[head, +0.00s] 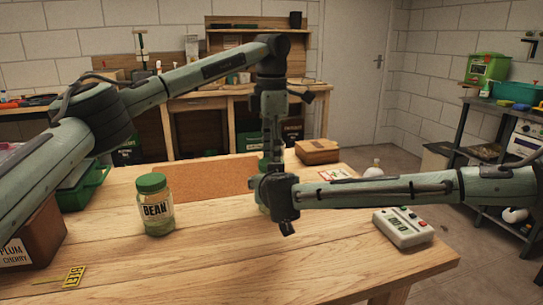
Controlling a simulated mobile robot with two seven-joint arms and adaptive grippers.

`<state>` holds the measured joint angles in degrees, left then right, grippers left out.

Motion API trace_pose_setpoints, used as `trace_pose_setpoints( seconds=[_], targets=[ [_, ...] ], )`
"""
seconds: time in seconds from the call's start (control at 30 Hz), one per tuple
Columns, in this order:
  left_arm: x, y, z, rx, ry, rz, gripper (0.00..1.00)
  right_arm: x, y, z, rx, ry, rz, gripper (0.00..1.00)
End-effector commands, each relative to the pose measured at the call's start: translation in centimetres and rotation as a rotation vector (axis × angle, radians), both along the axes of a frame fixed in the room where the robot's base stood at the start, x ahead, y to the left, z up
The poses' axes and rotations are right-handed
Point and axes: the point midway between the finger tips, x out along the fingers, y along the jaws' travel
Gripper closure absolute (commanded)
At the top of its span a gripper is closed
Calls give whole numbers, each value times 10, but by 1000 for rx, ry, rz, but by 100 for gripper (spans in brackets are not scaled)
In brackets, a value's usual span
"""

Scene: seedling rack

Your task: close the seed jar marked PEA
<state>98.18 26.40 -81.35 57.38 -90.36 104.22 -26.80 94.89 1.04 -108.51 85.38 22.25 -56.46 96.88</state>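A glass jar with a green lid (151,183), marked BEAN (155,210), stands upright on the left of the table. A second greenish glass jar (263,209) is mostly hidden behind my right wrist near the table's middle; its label cannot be read. A small patch of green (263,164) shows above it, beside my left gripper (270,160), possibly a lid. My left gripper points down there from above; its fingers are too hidden to judge. My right gripper (287,229) is at the second jar, in front of it in this view; its fingers are unclear.
A cork mat (197,180) lies behind the jars. A white device with a display (403,228) is at the right edge. A wooden box (317,151) stands at the back, a green crate (85,187) and brown box (32,235) at left.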

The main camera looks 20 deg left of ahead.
Motion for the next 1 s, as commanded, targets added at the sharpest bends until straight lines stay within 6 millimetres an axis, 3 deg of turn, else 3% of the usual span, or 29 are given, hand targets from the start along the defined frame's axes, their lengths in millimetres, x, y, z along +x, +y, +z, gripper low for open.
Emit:
trace_pose_setpoints(
  seconds=[0.13, 0.27, 0.3, 0.47, 0.83, 1.0],
  targets=[
    [0, -1, 0, 0, 1, -263, 84, 0, 0, -1, -1, 1, 0, 100],
    [0, -1, 0, 0, 0, -247, 84, 0, 0, -1, -1, 1, 1, 100],
    [0, -1, 0, 0, 0, -247, 47, 0, 0, -1, -1, 1, 1, 100],
    [0, -1, 0, 0, 0, -246, 27, 0, 0, -1, -1, 1, 0, 100],
    [0, 0, 3, 1, -1, -244, 26, 0, 0, -1, -1, 1, 0, 100],
    [0, -1, 26, 0, -4, -244, 26, 0, 0, -1, -1, 1, 0, 100]
  ],
)
